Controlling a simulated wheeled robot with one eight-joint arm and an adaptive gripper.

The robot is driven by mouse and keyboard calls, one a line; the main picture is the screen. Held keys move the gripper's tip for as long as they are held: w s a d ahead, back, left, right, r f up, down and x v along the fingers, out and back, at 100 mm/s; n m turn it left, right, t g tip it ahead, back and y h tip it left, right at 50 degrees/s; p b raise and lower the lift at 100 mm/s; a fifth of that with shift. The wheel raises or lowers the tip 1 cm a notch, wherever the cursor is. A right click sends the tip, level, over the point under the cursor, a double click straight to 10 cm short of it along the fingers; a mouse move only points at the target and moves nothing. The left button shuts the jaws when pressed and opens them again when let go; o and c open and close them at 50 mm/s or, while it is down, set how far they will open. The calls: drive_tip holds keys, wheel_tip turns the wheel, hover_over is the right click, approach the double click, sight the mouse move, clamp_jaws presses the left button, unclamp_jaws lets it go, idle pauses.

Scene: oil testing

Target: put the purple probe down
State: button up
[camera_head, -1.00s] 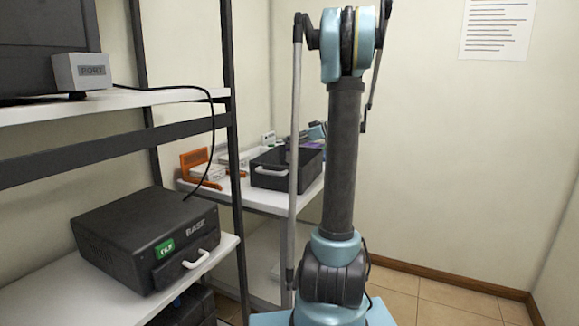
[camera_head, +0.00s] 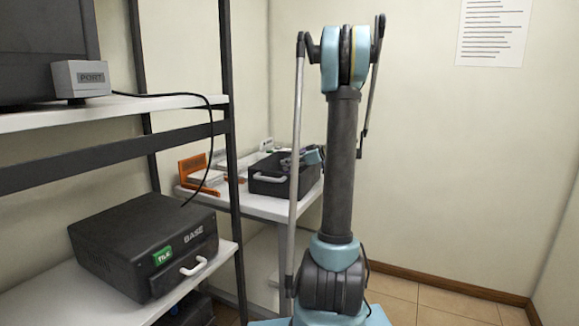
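My gripper (camera_head: 289,161) is small and dark at this distance. It is over the black bin (camera_head: 268,186) on the white table, partly behind my own arm's rod. I cannot make out its fingers or whether they hold anything. I cannot pick out the purple probe now; it may be hidden by my arm, the gripper or the bin walls. The bin has a white handle on its front and stands upright near the table's front edge.
An orange holder (camera_head: 196,178) stands at the table's left. A black BASE box (camera_head: 145,240) with a white handle sits on the lower shelf, and a grey PORT box (camera_head: 80,79) on the upper shelf. A dark shelf post (camera_head: 232,150) stands between the shelf and my arm.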

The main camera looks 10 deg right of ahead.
drive_tip(key=o, duration=0.4)
drive_tip(key=v, duration=1.2)
drive_tip(key=shift+w, duration=0.1)
